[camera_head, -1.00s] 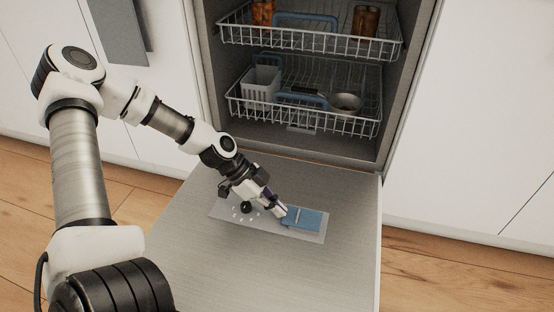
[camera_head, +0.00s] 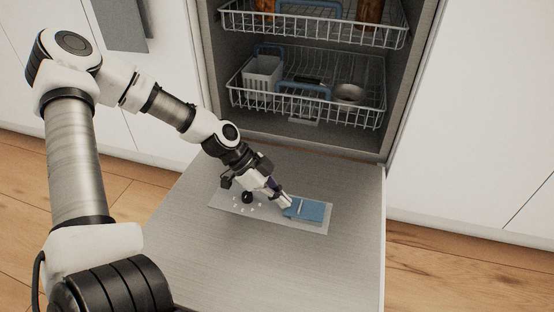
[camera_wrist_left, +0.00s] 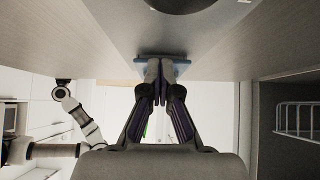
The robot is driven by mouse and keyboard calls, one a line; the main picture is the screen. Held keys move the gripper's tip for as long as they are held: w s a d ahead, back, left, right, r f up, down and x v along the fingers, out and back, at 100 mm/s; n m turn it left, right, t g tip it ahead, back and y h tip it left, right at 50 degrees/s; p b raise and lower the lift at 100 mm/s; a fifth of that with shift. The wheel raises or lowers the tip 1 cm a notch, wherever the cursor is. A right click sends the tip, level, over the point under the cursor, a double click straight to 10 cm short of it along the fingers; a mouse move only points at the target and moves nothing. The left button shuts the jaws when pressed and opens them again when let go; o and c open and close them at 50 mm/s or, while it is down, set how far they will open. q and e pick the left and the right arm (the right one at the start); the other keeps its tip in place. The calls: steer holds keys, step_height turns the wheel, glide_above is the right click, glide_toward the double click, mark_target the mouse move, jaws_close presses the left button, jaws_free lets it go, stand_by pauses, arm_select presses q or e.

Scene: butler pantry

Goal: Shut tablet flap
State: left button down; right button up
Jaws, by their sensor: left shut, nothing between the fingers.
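A blue tablet flap (camera_head: 312,210) with a pale bar across it sits at the right end of a grey dispenser plate (camera_head: 225,199) on the lowered dishwasher door. I cannot tell whether the flap lies fully flush. My left gripper (camera_head: 286,203) is shut and empty, its fingertips at the left edge of the flap; I cannot tell if they touch it. In the left wrist view the shut fingers (camera_wrist_left: 159,88) hide the middle of the flap, and its light blue edge (camera_wrist_left: 181,66) shows beside the tips. My right gripper is not in view.
The open dishwasher door (camera_head: 225,265) is bare around the plate. A black round knob (camera_head: 247,197) is on the plate near the gripper. Behind stand a lower wire rack (camera_head: 300,112) holding a grey basket (camera_head: 263,76) and bowl (camera_head: 348,94), and an upper rack (camera_head: 310,36).

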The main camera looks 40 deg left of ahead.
arm_select(q)
steer(key=r, duration=0.2)
steer(key=d+r, duration=0.1)
steer(key=shift+w+d, duration=0.1)
steer(key=shift+w, duration=0.15)
step_height(320, 180, up, 7)
steer(key=a, duration=0.1)
steer(key=shift+s, duration=0.2)
steer(key=shift+a, duration=0.1)
